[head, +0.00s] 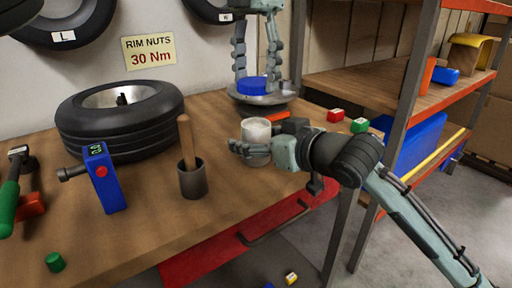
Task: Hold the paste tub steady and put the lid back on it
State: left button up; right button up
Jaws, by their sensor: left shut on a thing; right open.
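The paste tub (257,131), a pale open-topped cylinder, stands upright near the bench's right edge. My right gripper (245,149) is low at the tub, its fingers reaching around the near side; it is open, and I cannot tell whether it touches. My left gripper (256,82) points down behind the tub, shut on the blue lid (252,87). The lid is over a round grey dish (262,101); I cannot tell whether it touches the dish.
A tyre (122,133), a blue digital tool (104,178) and a dark cup (193,182) with a wooden handle stand to the left. An orange piece (277,116) lies behind the tub. Bare bench lies in front.

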grip_shut()
pick_arm(q)
jog(key=shift+d+f, duration=0.1)
jog(key=shift+f, duration=2.35)
jog(key=shift+f, duration=0.85)
jog(key=shift+f, duration=0.6)
